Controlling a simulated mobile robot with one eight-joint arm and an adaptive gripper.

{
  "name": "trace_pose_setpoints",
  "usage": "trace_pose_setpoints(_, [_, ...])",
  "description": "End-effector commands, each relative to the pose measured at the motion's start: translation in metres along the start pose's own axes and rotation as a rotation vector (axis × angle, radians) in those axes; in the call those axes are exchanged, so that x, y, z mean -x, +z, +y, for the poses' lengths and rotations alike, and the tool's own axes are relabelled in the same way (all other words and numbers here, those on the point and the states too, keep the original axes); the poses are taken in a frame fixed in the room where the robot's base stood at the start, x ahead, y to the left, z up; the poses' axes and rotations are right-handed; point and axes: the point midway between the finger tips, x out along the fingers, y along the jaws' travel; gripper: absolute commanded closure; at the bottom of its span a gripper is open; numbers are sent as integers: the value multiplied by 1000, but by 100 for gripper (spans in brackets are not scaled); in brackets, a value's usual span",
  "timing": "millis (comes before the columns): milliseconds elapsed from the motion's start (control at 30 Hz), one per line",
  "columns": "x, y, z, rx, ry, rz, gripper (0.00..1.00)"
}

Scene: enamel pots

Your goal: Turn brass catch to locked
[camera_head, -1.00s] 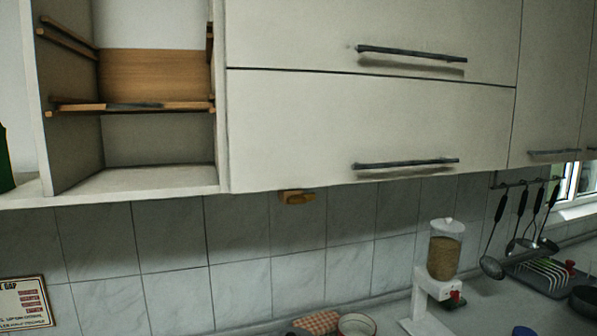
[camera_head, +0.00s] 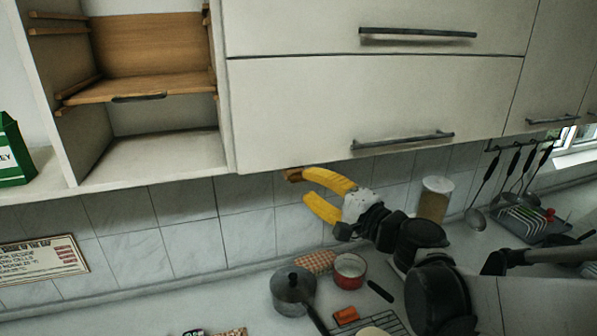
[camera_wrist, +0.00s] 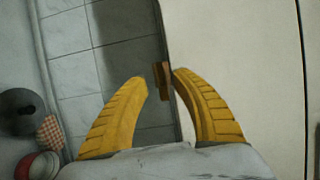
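The brass catch (camera_head: 293,175) is a small yellow-brown piece at the lower edge of the white cabinet, against the tiled wall. Its far end is partly hidden by my upper finger in the head view. My gripper (camera_head: 306,186) has two yellow fingers and is open and empty, just right of the catch. In the wrist view the catch (camera_wrist: 162,82) appears between the fingertips of my gripper (camera_wrist: 160,77), close to the right finger. I cannot tell whether that finger touches it. Which setting the catch stands at cannot be read.
The cabinet's lower door (camera_head: 380,110) is directly above my gripper. An open shelf (camera_head: 150,160) is to the left. Below, the counter holds a dark pot (camera_head: 293,290), a red-and-white pot (camera_head: 349,268) and a grain dispenser (camera_head: 434,198). Hanging utensils (camera_head: 505,175) are at right.

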Motion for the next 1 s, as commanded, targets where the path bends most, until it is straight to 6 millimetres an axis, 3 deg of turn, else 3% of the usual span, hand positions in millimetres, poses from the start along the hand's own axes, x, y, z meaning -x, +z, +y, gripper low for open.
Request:
trace_pose_setpoints(100, [-21,1,0,0,0,-3,68])
trace_pose_setpoints(233, [-35,0,0,1,1,-1,68])
trace_pose_setpoints(600, [-41,0,0,1,1,0,68])
trace_pose_setpoints(700, [-41,0,0,1,1,0,96])
trace_pose_setpoints(733, [-41,0,0,1,1,0,100])
trace_pose_setpoints(1000, [-41,0,-1,7,3,0,100])
